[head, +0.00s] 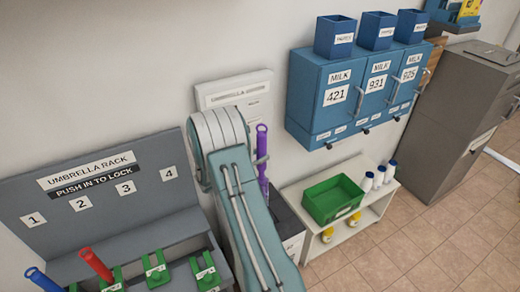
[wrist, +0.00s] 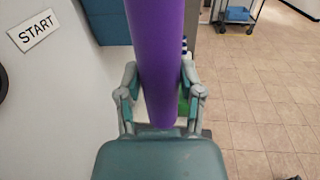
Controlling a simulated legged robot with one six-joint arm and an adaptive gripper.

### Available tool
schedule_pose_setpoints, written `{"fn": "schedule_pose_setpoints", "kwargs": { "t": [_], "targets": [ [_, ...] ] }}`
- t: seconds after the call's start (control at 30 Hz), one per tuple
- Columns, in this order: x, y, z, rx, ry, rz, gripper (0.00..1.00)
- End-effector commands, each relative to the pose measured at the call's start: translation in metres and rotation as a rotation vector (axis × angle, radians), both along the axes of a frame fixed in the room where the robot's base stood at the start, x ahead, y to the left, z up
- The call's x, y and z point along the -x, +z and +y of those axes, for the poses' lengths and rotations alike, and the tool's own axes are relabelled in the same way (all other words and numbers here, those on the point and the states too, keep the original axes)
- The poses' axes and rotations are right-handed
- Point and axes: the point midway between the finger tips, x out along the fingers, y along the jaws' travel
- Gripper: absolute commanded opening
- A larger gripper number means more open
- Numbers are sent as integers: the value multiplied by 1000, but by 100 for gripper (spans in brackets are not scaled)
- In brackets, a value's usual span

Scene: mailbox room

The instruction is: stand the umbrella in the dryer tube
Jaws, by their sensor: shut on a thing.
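The purple umbrella (head: 262,145) shows just right of my arm in the head view, roughly upright, with its lower part partly hidden. In the wrist view the umbrella (wrist: 157,55) runs down between the two fingers of my gripper (wrist: 160,98), which is shut on it. My arm hides the gripper in the head view. A dark grey box with a white label (head: 293,244), possibly the dryer, stands behind my arm, below the umbrella and the wall sign. No tube opening shows, so I cannot tell how the umbrella lines up with it.
The umbrella rack (head: 110,195) at left holds a blue and a red umbrella. A low white shelf (head: 350,220) with a green crate (head: 332,199) and bottles stands right of the box. Blue milk lockers (head: 345,95) hang above. Tiled floor at lower right is clear.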

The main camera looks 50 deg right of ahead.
Motion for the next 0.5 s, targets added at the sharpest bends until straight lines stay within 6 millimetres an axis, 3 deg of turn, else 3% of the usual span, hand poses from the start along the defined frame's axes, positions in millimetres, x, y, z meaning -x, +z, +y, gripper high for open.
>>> {"fn": "schedule_pose_setpoints", "kwargs": {
  "t": [0.5],
  "targets": [
    [0, -49, 0, 0, 1, 2, 0]
  ]
}}
